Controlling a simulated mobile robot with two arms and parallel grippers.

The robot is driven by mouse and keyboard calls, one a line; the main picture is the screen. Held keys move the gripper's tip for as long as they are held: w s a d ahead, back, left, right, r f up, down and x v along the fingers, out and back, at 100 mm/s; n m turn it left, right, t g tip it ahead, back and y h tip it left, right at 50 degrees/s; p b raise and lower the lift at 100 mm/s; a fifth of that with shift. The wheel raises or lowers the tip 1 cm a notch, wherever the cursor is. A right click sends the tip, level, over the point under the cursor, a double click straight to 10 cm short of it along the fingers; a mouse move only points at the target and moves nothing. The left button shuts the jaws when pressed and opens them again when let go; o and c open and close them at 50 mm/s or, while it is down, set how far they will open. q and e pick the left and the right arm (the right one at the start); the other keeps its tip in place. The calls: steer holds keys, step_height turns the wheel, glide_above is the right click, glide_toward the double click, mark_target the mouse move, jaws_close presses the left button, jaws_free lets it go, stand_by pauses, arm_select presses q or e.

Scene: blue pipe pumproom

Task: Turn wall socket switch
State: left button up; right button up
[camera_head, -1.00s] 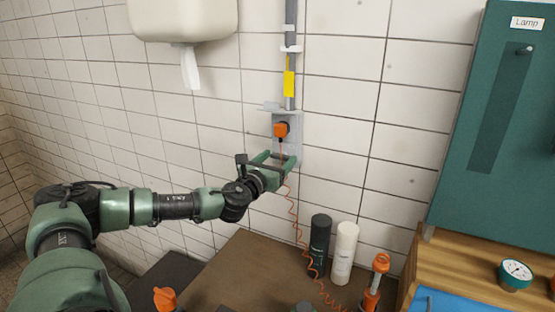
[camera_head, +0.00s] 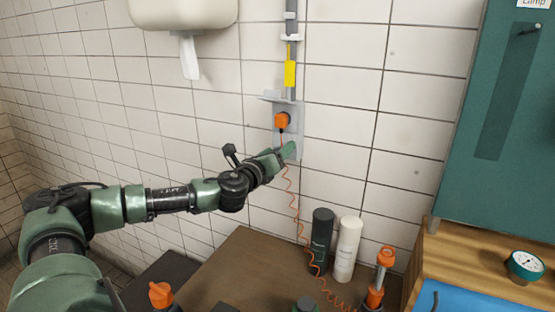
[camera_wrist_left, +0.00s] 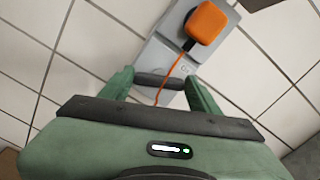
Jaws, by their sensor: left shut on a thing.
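The grey wall socket (camera_head: 297,125) is mounted on the tiled wall, with an orange plug (camera_head: 281,121) in its upper part; both also show in the wrist view, the socket's grey body (camera_wrist_left: 158,55) beside the plug (camera_wrist_left: 205,22). My left gripper (camera_head: 288,151) is at the socket's lower part, below the plug. In the wrist view, the dark bar-shaped switch handle (camera_wrist_left: 158,80) lies crosswise between the fingers of my left gripper (camera_wrist_left: 163,82), which is shut on it. In the head view the gripper hides the switch. My right gripper is not in view.
An orange coiled cord (camera_head: 297,213) hangs from the plug to the brown tabletop (camera_head: 240,272). A black bottle (camera_head: 320,240) and a white bottle (camera_head: 346,250) stand there. A teal cabinet (camera_head: 490,170) is at right. A white dispenser (camera_head: 185,12) hangs at upper left.

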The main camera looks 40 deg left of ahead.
arm_select(q)
steer(key=shift+a+f+n+b, duration=0.1)
steer(key=shift+a+n+b, duration=0.05)
steer(key=shift+n+b, duration=2.85)
steer(key=shift+n+p, duration=0.5)
steer(key=shift+n, duration=0.1)
steer(key=o, duration=1.4)
steer(key=shift+w, duration=0.1)
